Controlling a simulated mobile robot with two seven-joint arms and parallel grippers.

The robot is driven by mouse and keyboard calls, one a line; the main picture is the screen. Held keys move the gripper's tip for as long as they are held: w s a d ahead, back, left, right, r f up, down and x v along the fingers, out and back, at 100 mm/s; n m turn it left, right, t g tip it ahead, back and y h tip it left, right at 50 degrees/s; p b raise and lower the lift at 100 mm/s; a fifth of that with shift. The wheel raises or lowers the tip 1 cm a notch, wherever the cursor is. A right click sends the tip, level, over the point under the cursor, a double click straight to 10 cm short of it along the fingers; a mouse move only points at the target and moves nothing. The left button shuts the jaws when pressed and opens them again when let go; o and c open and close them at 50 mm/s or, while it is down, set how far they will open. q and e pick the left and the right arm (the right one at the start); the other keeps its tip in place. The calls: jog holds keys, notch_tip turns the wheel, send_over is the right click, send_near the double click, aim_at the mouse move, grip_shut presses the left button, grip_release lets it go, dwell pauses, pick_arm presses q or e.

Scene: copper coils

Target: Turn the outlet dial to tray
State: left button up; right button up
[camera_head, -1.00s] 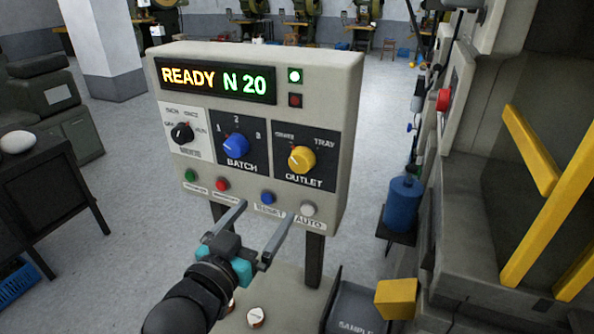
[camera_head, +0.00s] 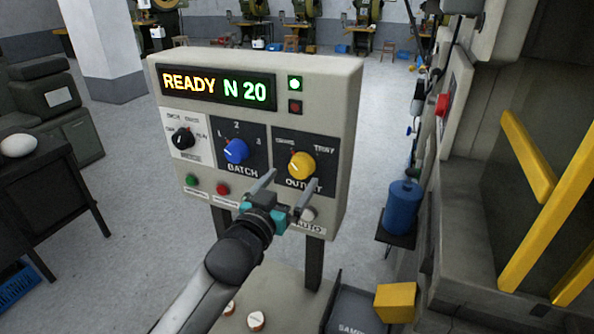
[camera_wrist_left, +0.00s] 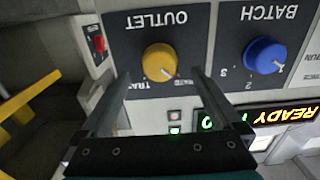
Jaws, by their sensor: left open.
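The yellow outlet dial (camera_head: 301,165) sits on the dark OUTLET plate at the right of the control panel (camera_head: 330,100). Its pointer leans up-left, toward the left label and away from TRAY at the upper right. My left gripper (camera_head: 293,178) is open and empty just in front of the panel, slightly below the dial. In the left wrist view, which is upside down, the outlet dial (camera_wrist_left: 159,62) shows between the finger ends of my left gripper (camera_wrist_left: 161,75), and no contact is visible. My right gripper is not in view.
The blue batch dial (camera_head: 236,151) is left of the outlet dial. Push buttons, including a white one (camera_head: 309,213), line the panel's lower edge below my fingers. A blue cylinder (camera_head: 402,207) and yellow-barred machine (camera_head: 540,150) stand to the right.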

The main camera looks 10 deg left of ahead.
aim_at(298, 171)
pick_arm(q)
jog(key=shift+w+d, duration=0.2)
jog(key=shift+w, duration=0.8)
jog(key=shift+w+d, duration=0.2)
jog(key=shift+w, duration=0.8)
jog(key=c, duration=1.4)
